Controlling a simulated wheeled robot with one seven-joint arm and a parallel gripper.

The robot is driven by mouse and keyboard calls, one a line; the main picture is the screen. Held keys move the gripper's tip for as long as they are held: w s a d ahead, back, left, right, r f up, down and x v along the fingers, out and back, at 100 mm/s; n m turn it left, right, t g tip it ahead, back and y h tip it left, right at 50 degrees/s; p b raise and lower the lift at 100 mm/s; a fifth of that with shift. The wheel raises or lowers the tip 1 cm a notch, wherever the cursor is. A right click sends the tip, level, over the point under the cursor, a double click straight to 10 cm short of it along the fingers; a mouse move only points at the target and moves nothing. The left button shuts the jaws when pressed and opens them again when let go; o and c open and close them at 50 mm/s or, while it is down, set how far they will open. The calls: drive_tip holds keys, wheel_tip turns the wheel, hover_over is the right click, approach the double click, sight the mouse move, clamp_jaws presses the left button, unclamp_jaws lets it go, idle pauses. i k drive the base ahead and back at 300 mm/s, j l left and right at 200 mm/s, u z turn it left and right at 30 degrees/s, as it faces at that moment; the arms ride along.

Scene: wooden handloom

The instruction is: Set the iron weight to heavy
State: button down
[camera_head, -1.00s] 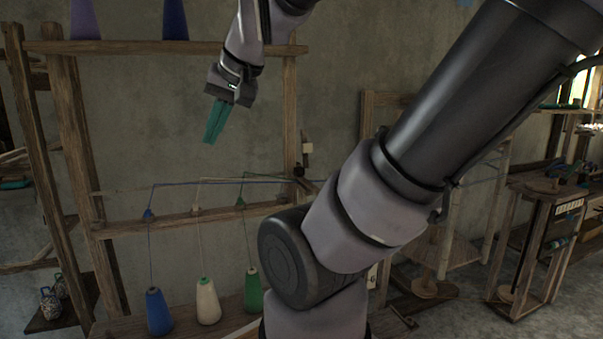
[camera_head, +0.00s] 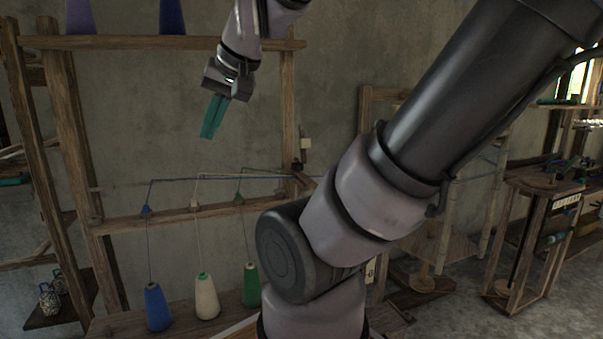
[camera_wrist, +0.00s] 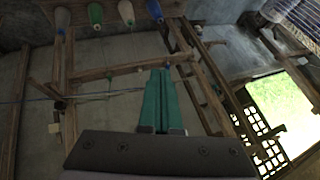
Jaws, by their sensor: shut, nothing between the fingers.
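My gripper (camera_head: 208,132) has teal fingers that are shut and empty, pointing down in front of the bare wall. It is above the yarn rack and apart from it. In the wrist view the shut fingers (camera_wrist: 160,80) reach toward the rack's wooden frame. A small pale tag (camera_head: 306,144) and a dark block (camera_head: 298,167) sit on the rack's right post. I cannot tell whether either belongs to the iron weight. No clear iron weight or heavy setting can be made out; my own arm hides part of the rack.
Blue (camera_head: 157,308), cream (camera_head: 207,298) and green (camera_head: 251,287) yarn cones stand on the lower board, threads running up to a rail (camera_head: 170,218). A wooden stand (camera_head: 540,240) is at right. Air around the gripper is free.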

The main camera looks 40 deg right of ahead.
sight(296, 167)
drive_tip(key=i+z, duration=0.3)
drive_tip(key=z, duration=0.2)
drive_tip(key=i+j+z, duration=0.15)
drive_tip(key=i+z, duration=0.3)
drive_tip(key=k, duration=0.1)
